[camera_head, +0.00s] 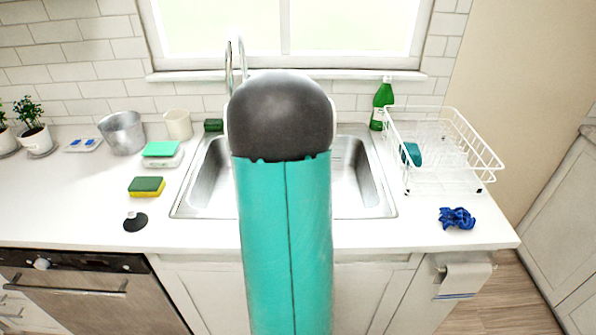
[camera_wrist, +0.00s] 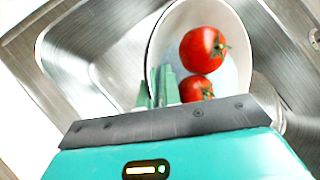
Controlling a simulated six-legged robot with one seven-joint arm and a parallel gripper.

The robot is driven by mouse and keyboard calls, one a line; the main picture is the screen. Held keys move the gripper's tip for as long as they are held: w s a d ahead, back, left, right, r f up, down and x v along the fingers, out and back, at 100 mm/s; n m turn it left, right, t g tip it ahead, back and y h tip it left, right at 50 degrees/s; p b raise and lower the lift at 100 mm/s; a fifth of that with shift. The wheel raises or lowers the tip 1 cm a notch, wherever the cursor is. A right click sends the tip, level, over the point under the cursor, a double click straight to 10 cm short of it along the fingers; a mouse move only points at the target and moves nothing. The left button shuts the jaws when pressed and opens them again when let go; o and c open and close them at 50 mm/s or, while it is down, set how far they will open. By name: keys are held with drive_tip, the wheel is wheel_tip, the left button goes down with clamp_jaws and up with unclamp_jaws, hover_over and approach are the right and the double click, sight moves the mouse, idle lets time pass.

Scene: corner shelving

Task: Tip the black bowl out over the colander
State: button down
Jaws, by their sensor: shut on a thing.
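In the wrist view, a bowl (camera_wrist: 232,38) with a pale inside and a thin dark rim hangs over the sink. A red tomato (camera_wrist: 203,48) and a second, lower tomato (camera_wrist: 194,88) lie in it, both with green stems. My gripper (camera_wrist: 158,88), with pale green fingers, is shut on the bowl's near left edge. The bowl's outer side is mostly hidden. A grey curved metal rim (camera_wrist: 270,98) shows beside and below the bowl; I cannot tell if it is the colander.
The steel sink (camera_head: 205,190) lies behind my arm, with a tap (camera_head: 229,66) at its back. A white dish rack (camera_head: 440,170), green bottle (camera_head: 383,100) and blue cloth (camera_head: 457,218) are right. A sponge (camera_head: 147,187) and metal pot (camera_head: 123,132) are left.

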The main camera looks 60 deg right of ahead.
drive_tip(key=shift+s+d+r+m+t+y, duration=0.45)
drive_tip(key=shift+s+d+r+t, duration=0.35)
drive_tip(key=shift+r, duration=0.25)
drive_tip(key=shift+s+d+r+t+y+p, duration=0.25)
drive_tip(key=shift+s+d+r+t+p, duration=0.05)
drive_tip(key=shift+s+d+r+p, duration=0.15)
idle(0.6)
drive_tip(key=shift+s+d+f+m+t+y+p, duration=0.1)
drive_tip(key=shift+s+d+m+t+y+p, duration=0.3)
drive_tip(key=shift+s+m+t+p, duration=0.15)
idle(0.7)
drive_tip(key=shift+s+d+r+t+y, duration=0.3)
drive_tip(key=shift+r+t, duration=0.3)
drive_tip(key=shift+t, duration=0.05)
idle(0.6)
drive_tip(key=c, duration=2.1)
unclamp_jaws()
drive_tip(key=shift+r+m, duration=0.1)
drive_tip(key=shift+m, duration=0.2)
drive_tip(key=shift+c, duration=0.2)
clamp_jaws()
